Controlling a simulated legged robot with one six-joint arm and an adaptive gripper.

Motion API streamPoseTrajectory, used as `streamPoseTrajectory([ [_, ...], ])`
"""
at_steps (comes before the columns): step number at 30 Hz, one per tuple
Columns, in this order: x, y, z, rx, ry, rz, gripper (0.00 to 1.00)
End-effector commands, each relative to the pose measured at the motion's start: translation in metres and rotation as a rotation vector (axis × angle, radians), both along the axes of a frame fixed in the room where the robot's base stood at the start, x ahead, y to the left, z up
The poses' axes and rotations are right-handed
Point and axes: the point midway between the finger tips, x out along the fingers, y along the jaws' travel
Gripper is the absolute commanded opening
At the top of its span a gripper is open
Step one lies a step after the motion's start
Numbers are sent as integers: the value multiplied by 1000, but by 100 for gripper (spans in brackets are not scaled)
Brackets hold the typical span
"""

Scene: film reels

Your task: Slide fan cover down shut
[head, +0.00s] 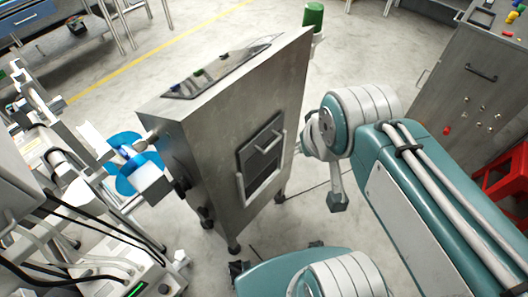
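The fan cover (261,143) is a dark panel with a pale bar handle on the side of a grey metal cabinet (215,150). It sits in the upper part of a dark frame. A lighter area (264,181) shows below it, with a second pale bar along the frame's lower left. My arm comes in from the lower right, with its joint just right of the cabinet. A grey link with a dark end (338,201), perhaps part of my gripper, hangs below that joint, apart from the cover. Its fingers cannot be made out.
A machine with a blue reel (131,163) and cables stands close on the cabinet's left. A green cylinder (313,15) is at its far corner. A grey control cabinet (475,85) and a red stand (506,182) are at right. Floor shows between the cabinets.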

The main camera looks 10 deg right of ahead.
Motion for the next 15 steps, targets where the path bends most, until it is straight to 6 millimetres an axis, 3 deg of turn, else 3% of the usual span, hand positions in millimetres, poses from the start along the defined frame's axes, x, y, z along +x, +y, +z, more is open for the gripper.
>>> streamPoseTrajectory([
  [6,0,0,0,0,0,0,0],
  [7,0,0,0,0,0,0,9],
  [9,1,0,-1,3,8,1,40],
  [10,2,0,-3,8,18,1,51],
  [15,12,3,-25,79,157,14,51],
])
